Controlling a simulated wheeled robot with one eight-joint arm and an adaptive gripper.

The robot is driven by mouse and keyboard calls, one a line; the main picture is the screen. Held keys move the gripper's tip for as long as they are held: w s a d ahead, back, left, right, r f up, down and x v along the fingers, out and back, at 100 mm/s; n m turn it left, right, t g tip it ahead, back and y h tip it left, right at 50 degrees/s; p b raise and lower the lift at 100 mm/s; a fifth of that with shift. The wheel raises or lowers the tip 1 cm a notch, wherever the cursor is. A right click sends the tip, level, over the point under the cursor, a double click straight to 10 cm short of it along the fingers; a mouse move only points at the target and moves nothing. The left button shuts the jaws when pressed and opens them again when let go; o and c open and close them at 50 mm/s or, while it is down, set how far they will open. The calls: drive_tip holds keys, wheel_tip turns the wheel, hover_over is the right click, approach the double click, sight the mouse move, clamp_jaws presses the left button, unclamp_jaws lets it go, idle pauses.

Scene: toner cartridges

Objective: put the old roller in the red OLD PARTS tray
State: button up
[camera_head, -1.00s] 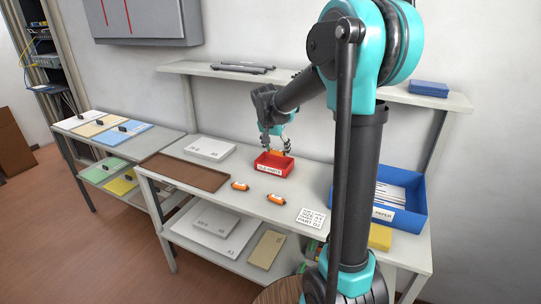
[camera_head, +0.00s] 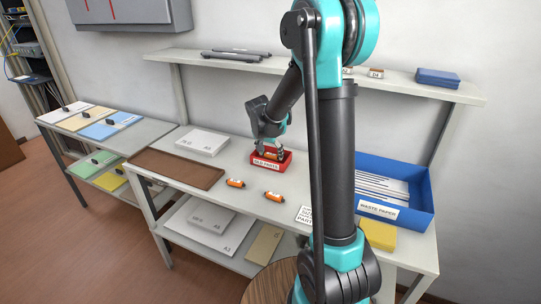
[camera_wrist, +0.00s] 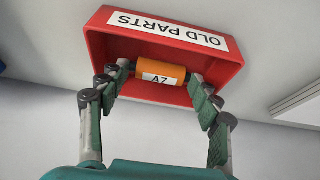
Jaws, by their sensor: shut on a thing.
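An orange roller with dark ends and a label reading A7 (camera_wrist: 161,74) is between the fingers of my gripper (camera_wrist: 158,78). My gripper is shut on it. In the wrist view the roller lies over the red OLD PARTS tray (camera_wrist: 225,75), within its outline. In the head view my gripper (camera_head: 269,150) points down at the red tray (camera_head: 284,165) on the bench, with its fingertips at the tray's opening. The roller is hidden in the head view. I cannot tell whether the roller touches the tray floor.
Two more orange rollers lie on the bench in front of the tray, one to the left (camera_head: 235,183) and one to the right (camera_head: 273,195). A brown mat or tray (camera_head: 176,168) is at left. A blue WASTE PAPER box (camera_head: 425,215) stands at right. A shelf (camera_head: 300,73) runs above.

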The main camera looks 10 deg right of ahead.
drive_tip(key=shift+f, duration=0.45)
drive_tip(key=o, duration=1.1)
drive_tip(key=shift+f, duration=0.15)
drive_tip(key=v, duration=1.2)
drive_tip(key=shift+s, duration=0.1)
